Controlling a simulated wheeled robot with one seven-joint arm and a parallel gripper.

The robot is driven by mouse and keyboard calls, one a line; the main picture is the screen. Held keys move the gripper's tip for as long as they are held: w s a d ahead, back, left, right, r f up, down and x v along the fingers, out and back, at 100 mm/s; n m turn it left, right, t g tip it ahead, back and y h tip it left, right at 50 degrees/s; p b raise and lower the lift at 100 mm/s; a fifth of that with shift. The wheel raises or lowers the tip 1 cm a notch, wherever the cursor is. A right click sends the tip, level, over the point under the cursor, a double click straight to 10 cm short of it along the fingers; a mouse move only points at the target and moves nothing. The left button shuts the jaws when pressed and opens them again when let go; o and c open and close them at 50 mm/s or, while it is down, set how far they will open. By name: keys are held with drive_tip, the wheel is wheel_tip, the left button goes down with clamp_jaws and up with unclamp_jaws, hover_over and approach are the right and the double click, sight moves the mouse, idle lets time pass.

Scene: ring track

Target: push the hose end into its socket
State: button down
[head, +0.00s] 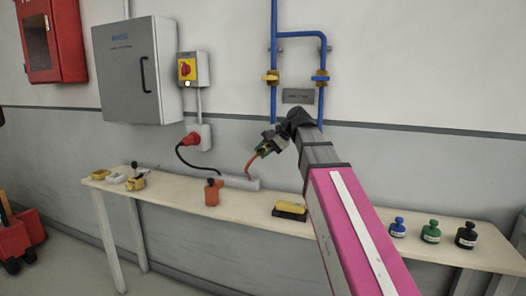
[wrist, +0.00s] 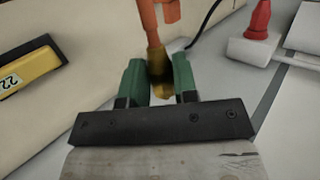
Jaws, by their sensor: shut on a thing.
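My gripper (head: 262,151) is shut on the hose end (wrist: 160,78), a dark and brass-coloured piece between its two green fingers. It is held in the air above the back of the bench, in front of the grey wall. An orange hose (head: 252,163) runs down from the fingers to a pale grey block (head: 240,183) on the bench. I cannot identify the socket for certain. Blue wall pipes (head: 273,45) with brass-coloured fittings stand above the gripper. My wrist hides part of the wall beneath the right pipe.
A red plug (head: 191,140) with a black cable sits in a wall outlet. A grey cabinet (head: 138,70) hangs left.

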drive_tip(key=shift+w, duration=0.1)
drive_tip(key=shift+w+d, duration=0.35)
drive_tip(key=shift+w, duration=0.5)
drive_tip(key=shift+w+d, duration=0.3)
drive_tip(key=shift+w, duration=0.6)
drive_tip(key=shift+w+d, duration=0.35)
drive_tip(key=shift+w, duration=0.5)
drive_tip(key=shift+w+d, duration=0.15)
drive_tip(key=shift+w, duration=0.35)
idle(0.4)
drive_tip(key=c, duration=0.8)
unclamp_jaws()
drive_tip(key=shift+r, duration=0.1)
